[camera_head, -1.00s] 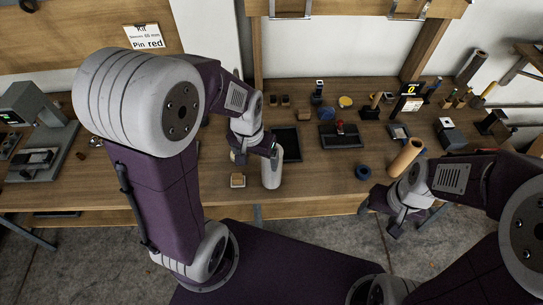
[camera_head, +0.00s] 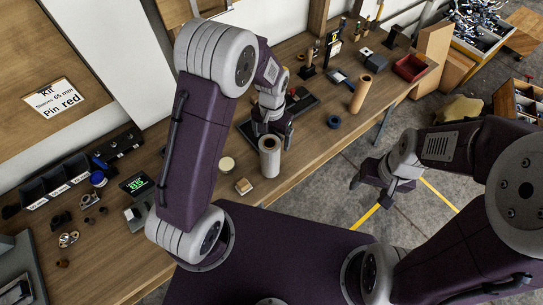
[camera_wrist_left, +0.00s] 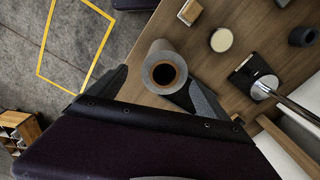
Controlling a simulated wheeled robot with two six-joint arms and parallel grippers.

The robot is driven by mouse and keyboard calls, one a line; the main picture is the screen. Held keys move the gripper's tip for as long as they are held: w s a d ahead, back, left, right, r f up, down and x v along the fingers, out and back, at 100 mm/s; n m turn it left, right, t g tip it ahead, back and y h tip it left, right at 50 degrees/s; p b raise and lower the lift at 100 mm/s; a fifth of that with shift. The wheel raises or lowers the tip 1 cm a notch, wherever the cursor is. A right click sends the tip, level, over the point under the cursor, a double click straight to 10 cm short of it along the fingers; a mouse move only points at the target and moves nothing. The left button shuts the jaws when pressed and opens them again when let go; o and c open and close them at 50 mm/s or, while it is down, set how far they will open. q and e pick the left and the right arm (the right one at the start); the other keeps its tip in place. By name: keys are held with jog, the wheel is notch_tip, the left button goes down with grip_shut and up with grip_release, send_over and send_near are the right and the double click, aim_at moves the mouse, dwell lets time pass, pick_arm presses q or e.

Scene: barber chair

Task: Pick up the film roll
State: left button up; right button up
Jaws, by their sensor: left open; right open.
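The film roll (camera_head: 270,160), a pale grey upright cylinder with a hollow core, stands near the workbench's front edge in the head view. In the left wrist view, its round end (camera_wrist_left: 164,75) faces the camera. My left gripper (camera_head: 272,128) is open just behind the roll in the head view. In the left wrist view, its fingers (camera_wrist_left: 155,92) are spread on either side of the roll. Whether either finger touches it cannot be told. My right gripper (camera_head: 373,186) is open and empty over the floor, in front of the bench.
A brown tube (camera_head: 360,93) stands farther right on the bench (camera_head: 310,145), with a dark blue ring (camera_head: 334,122) between. A small wooden block (camera_head: 243,186) and a round cream-lidded tin (camera_head: 227,164) lie left of the roll. A green display (camera_head: 137,183) is farther left.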

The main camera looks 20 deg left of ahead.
aim_at(269, 145)
pick_arm(q)
jog(key=f, duration=0.2)
jog(key=shift+s+a+f+p, duration=0.3)
jog(key=shift+a+p, duration=0.05)
jog(key=shift+a, duration=0.05)
jog(key=shift+a+f, duration=0.2)
jog(key=shift+f, duration=0.15)
jog(key=shift+d+f+p, duration=0.1)
jog(key=shift+f+p, duration=0.2)
jog(key=shift+f, duration=0.1)
jog(key=f, duration=0.2)
jog(key=f+p, duration=0.1)
jog(key=f, duration=0.1)
jog(key=shift+w+d, duration=0.15)
jog(key=shift+d, duration=0.05)
jog(key=shift+a+f, duration=0.15)
jog(key=shift+f, duration=0.05)
jog(key=c, duration=1.5)
grip_shut()
pick_arm(e)
jog(key=r, duration=0.1)
jog(key=a+r, duration=0.1)
jog(key=shift+s+r, duration=0.2)
jog(key=shift+r, duration=0.2)
